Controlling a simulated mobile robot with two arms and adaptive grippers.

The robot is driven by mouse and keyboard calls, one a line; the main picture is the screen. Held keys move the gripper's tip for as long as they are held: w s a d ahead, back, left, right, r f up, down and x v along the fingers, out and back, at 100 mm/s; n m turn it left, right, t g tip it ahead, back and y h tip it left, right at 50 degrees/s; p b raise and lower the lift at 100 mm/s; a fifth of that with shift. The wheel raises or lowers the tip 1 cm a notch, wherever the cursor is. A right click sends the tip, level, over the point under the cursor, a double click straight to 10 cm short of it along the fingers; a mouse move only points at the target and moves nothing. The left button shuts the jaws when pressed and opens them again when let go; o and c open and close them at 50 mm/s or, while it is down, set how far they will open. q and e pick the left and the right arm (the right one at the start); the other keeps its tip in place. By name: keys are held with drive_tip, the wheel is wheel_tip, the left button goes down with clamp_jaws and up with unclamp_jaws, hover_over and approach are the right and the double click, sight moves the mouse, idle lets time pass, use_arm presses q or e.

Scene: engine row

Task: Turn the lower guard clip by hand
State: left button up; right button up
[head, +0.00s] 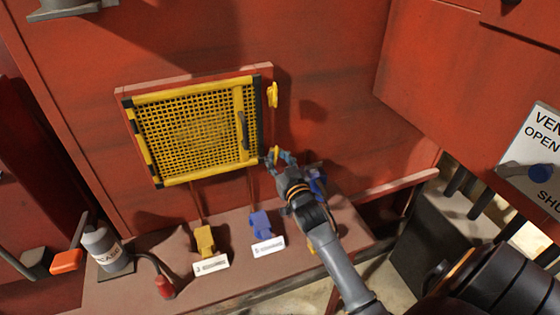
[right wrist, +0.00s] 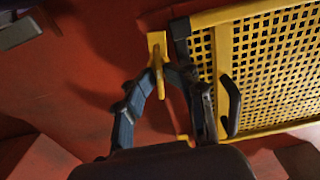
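The guard is a yellow mesh panel (head: 195,130) with black-and-yellow edges on the red wall. The upper guard clip (head: 273,94) is a small yellow piece beside its top right corner. The lower guard clip (head: 276,152) is beside its lower right side, partly covered by my right gripper (head: 279,158). In the right wrist view, the yellow clip's tab (right wrist: 158,79) stands between the fingertips of my right gripper (right wrist: 162,76), which appear closed on it from both sides. The mesh and a dark handle (right wrist: 230,106) lie just right of the fingers. My left gripper is out of view.
Below the guard, a ledge holds a yellow padlock-like block (head: 205,240), a blue one (head: 261,225), white labels (head: 269,247) and a grey can (head: 105,249). A red-ended cable (head: 164,285) lies there. A white sign (head: 535,150) is at right.

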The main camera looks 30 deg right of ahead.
drive_tip(key=v, duration=1.2)
drive_tip(key=shift+f, duration=0.1)
drive_tip(key=w+d+b, duration=0.1)
drive_tip(key=w+b, duration=0.2)
drive_tip(key=w, duration=0.1)
drive_tip(key=w+d+m+b, duration=0.1)
drive_tip(key=w+b, duration=0.2)
drive_tip(key=w, duration=0.1)
drive_tip(key=w+d+m+b, duration=0.1)
drive_tip(key=w+b, duration=0.2)
drive_tip(key=w, duration=0.1)
drive_tip(key=shift+w+d+b, duration=0.1)
drive_tip(key=shift+w+b, duration=0.2)
drive_tip(key=shift+w, duration=0.05)
